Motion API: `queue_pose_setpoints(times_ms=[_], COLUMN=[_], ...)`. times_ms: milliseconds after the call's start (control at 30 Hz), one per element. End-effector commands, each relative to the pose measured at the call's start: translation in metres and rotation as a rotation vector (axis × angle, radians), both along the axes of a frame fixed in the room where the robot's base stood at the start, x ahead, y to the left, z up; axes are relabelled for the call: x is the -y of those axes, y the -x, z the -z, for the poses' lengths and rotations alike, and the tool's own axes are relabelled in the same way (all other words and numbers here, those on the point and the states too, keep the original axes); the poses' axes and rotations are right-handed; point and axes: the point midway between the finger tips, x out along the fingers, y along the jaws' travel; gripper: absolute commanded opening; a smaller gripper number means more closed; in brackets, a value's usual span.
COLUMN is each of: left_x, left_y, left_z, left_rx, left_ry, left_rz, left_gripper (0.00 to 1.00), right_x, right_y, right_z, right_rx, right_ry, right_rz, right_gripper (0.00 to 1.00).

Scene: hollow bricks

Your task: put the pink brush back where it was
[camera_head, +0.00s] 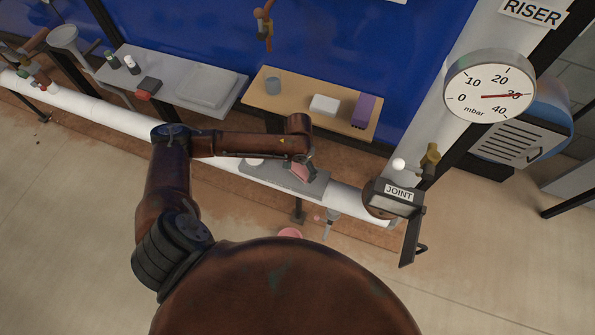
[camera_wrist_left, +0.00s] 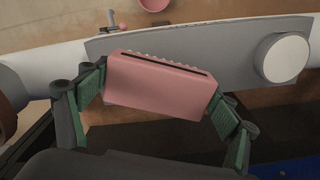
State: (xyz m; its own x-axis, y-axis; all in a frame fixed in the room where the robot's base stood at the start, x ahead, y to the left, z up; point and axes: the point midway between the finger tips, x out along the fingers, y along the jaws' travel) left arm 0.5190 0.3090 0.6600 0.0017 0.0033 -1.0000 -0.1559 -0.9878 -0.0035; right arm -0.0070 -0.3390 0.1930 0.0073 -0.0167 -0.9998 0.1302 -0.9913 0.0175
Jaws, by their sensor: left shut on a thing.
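The pink brush (camera_wrist_left: 158,85) is a pink block with a dark slot along its top and a row of small ridges on one edge. My left gripper (camera_wrist_left: 160,92) is shut on it, one finger at each end. In the head view the brush (camera_head: 301,172) shows small beneath my left gripper (camera_head: 306,164), over the grey plate on the pipe (camera_head: 258,180). In the left wrist view the grey plate (camera_wrist_left: 205,45) lies behind the brush. I cannot tell whether the brush touches it. My right gripper is not in view.
A white round piece (camera_wrist_left: 282,58) sits on the plate beside the brush. A pink cup (camera_head: 289,233) is below the pipe. A wooden shelf (camera_head: 285,104) holds a grey cup, a white block and a purple block. A grey shelf (camera_head: 210,108) and a JOINT sign (camera_head: 398,193) flank the pipe.

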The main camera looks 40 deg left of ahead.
Motion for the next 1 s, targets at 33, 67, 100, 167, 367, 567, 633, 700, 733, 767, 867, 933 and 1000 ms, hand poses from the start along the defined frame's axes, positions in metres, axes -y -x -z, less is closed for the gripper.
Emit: queue_pose_setpoints(times_ms=[33, 67, 100, 167, 367, 567, 633, 700, 733, 767, 867, 933, 1000], left_x=[-0.005, -0.009, -0.013, -0.011, -0.011, -0.011, -0.011, -0.011, -0.011, -0.011, -0.011, -0.011, -0.011], left_y=[-0.001, -0.002, -0.003, -0.002, -0.003, -0.002, -0.002, -0.002, -0.003, -0.003, -0.003, -0.003, -0.003], left_z=[0.009, 0.013, 0.019, 0.032, 0.046, 0.045, 0.045, 0.045, 0.045, 0.045, 0.045, 0.045, 0.044], left_rx=[-0.003, -0.004, -0.005, -0.005, -0.001, -0.002, -0.002, -0.002, -0.002, -0.002, -0.002, -0.002, -0.001], left_ry=[-0.001, -0.003, -0.003, -0.001, -0.001, -0.001, -0.001, -0.001, -0.001, -0.001, -0.001, -0.001, -0.001], left_rz=[-0.003, -0.003, -0.003, 0.001, 0.001, 0.0, 0.0, 0.0, 0.0, 0.0, 0.0, 0.0, 0.0], left_gripper=[0.63, 0.63, 0.63, 0.63, 0.6, 0.87, 0.92, 0.97, 0.99, 1.0, 1.0, 1.0, 1.0], right_x=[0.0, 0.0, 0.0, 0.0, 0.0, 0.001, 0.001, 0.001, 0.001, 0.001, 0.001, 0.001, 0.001], right_y=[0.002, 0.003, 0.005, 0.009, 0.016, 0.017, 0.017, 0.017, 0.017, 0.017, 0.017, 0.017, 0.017], right_z=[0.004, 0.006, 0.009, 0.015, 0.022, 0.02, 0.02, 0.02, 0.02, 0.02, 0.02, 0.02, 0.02], right_rx=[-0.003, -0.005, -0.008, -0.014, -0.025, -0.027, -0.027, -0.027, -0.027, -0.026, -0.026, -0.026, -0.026], right_ry=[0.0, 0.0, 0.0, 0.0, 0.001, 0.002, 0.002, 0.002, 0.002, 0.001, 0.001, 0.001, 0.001], right_rz=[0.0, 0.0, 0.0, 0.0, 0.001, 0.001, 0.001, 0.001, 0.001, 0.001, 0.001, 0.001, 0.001], right_gripper=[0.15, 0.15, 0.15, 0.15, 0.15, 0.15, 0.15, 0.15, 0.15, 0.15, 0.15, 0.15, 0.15])
